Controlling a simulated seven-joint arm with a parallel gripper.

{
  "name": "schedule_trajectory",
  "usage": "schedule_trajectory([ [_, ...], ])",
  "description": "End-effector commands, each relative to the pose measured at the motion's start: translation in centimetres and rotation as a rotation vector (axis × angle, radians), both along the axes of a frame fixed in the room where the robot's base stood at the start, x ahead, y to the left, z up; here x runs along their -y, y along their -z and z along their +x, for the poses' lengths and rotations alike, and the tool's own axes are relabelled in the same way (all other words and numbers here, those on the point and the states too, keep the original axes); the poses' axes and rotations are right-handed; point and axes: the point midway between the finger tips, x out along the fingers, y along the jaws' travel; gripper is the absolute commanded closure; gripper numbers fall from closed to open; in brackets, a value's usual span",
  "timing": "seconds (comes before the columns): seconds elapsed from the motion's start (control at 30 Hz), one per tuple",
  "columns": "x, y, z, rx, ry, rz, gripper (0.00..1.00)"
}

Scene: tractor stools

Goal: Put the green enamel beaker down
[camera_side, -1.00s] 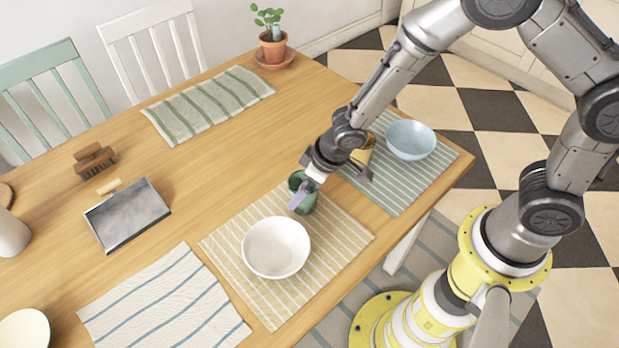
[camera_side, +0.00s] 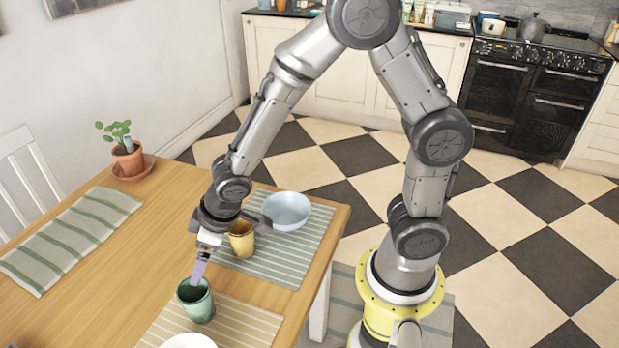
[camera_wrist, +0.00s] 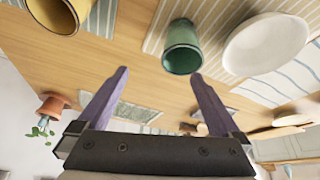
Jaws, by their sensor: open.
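The green enamel beaker (camera_side: 201,309) stands upright near the far edge of the cream striped placemat (camera_side: 240,323). In the wrist view the beaker (camera_wrist: 182,50) shows beyond the fingertips. My gripper (camera_side: 198,275) has purple fingers, which overlap the beaker's rim in the side view. In the wrist view my gripper (camera_wrist: 160,73) is open, its two fingers wide apart with nothing between them. The beaker looks apart from both fingers there.
A yellow cup (camera_side: 242,243) and a light blue bowl (camera_side: 287,211) stand on the green-grey striped placemat (camera_side: 270,262) close to my wrist. A white bowl (camera_wrist: 262,45) is beside the beaker. A potted plant (camera_side: 128,158) stands at the back. Bare wood (camera_side: 110,265) lies to the left.

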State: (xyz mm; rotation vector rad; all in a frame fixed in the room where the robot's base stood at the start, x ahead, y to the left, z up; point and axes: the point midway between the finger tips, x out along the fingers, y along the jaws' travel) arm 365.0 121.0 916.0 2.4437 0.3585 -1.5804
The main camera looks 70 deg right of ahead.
Motion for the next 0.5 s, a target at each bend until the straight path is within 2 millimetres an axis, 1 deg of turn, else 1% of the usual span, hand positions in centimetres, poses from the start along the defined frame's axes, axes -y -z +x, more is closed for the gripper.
schedule_trajectory([
  [0.03, 1.8, -2.9, -0.3, 0.03, 0.042, -0.005, 0.0],
  [0.07, 2.9, -4.5, -0.7, 0.039, 0.067, -0.01, 0.0],
  [0.1, 4.4, -6.5, -1.6, 0.049, 0.101, -0.017, 0.0],
  [0.17, 6.4, -9.1, -3.3, 0.059, 0.148, -0.022, 0.0],
  [0.2, 7.6, -10.7, -4.7, 0.063, 0.177, -0.023, 0.0],
  [0.27, 9.2, -12.7, -7.0, 0.067, 0.217, -0.02, 0.0],
  [0.3, 10.1, -13.9, -8.6, 0.07, 0.239, -0.014, 0.0],
  [0.33, 10.6, -14.6, -9.8, 0.07, 0.255, -0.009, 0.0],
  [0.4, 11.5, -16.0, -12.7, 0.073, 0.283, 0.005, 0.0],
  [0.5, 12.1, -17.0, -16.2, 0.073, 0.307, 0.027, 0.0],
])
